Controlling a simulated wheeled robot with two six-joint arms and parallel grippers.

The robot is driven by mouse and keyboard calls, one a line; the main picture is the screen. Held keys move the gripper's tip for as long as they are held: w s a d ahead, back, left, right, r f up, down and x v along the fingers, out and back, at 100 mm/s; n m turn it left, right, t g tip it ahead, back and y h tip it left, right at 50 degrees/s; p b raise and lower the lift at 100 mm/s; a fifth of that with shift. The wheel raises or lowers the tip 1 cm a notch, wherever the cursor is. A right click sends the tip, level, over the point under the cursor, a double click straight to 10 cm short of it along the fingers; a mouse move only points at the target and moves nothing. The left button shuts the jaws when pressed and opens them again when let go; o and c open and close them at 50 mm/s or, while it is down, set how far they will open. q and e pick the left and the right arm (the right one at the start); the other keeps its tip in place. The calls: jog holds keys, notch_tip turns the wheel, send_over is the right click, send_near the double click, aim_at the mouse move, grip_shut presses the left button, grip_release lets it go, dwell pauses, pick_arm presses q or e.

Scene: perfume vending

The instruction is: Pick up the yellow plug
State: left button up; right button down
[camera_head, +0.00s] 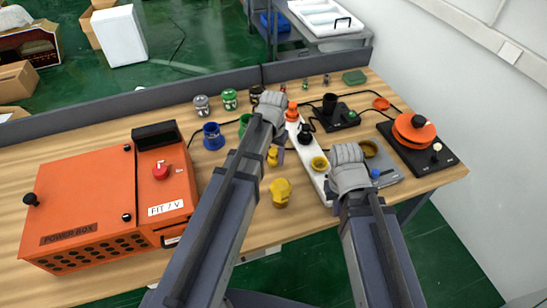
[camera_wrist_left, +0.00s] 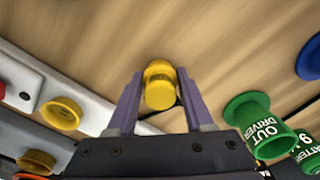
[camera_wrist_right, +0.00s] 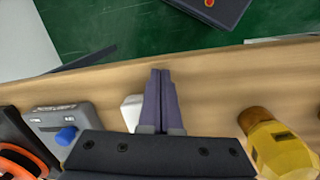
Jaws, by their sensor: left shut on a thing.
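The yellow plug (camera_head: 272,154) is between the purple fingers of my left gripper (camera_head: 277,155), partly hidden by my arm in the head view. The left wrist view shows the plug (camera_wrist_left: 160,87) with a finger on each side, so the left gripper (camera_wrist_left: 158,95) is shut on it. Whether it touches the table is hard to tell. My right gripper (camera_wrist_right: 160,90) is shut with its fingers together and nothing between them, over the table's front part. A larger yellow piece (camera_head: 282,193) stands to its left in the head view and also shows in the right wrist view (camera_wrist_right: 280,150).
A white strip (camera_head: 307,157) with a yellow socket (camera_head: 319,164) lies between my arms. The orange power box (camera_head: 105,205) fills the table's left side. Green (camera_wrist_left: 262,122) and blue (camera_head: 213,137) pieces stand behind the left arm. A grey device (camera_head: 385,173) and orange-topped unit (camera_head: 414,132) stand right.

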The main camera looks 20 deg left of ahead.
aim_at(273, 151)
pick_arm(q)
grip_shut()
jog(key=shift+r, duration=0.15)
pick_arm(e)
jog(key=shift+r, duration=0.1)
